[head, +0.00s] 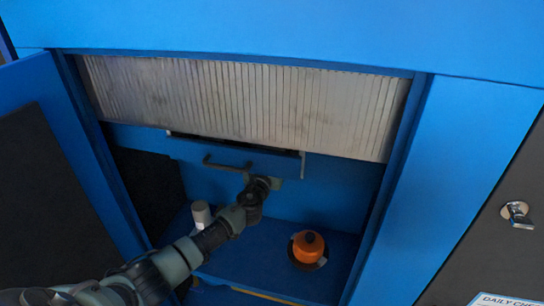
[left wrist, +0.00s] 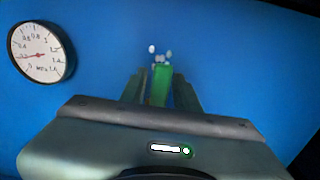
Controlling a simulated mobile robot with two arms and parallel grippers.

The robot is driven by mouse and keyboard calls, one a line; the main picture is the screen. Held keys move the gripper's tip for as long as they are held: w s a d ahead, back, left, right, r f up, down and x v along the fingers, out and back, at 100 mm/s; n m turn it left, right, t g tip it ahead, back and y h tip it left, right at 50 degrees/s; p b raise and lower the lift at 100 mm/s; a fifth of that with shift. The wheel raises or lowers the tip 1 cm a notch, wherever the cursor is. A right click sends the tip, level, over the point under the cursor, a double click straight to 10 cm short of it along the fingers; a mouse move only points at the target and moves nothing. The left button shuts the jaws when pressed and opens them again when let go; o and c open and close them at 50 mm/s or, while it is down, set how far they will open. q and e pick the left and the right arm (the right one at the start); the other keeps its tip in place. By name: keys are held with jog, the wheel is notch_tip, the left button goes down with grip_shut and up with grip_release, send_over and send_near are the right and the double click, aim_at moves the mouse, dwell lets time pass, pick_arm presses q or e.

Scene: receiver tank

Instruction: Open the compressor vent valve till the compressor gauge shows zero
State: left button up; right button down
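The compressor gauge (left wrist: 41,52), a round white dial with a black rim, is on the blue panel at the upper left of the left wrist view. Its red needle points left, in the low part of the scale; the exact reading is too blurred. A green handle (left wrist: 161,86), apparently the vent valve's, stands between the fingers of my left gripper (left wrist: 160,88), with small pale fittings behind it. Whether the fingers press on it I cannot tell. In the head view my left gripper (head: 264,184) is inside the cabinet at the blue panel. My right gripper is not in view.
A ribbed metal panel (head: 240,100) spans the opening's top, with a blue ledge and dark handle (head: 227,166) below. An orange dome (head: 308,244) on a dark base and a pale cylinder (head: 201,212) stand on the cabinet floor. An open door (head: 62,150) is at left.

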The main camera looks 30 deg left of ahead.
pick_arm(q)
jog(key=shift+r, duration=0.1)
jog(key=v, duration=0.7)
jog(key=shift+s, duration=0.35)
jog(key=shift+d, duration=0.15)
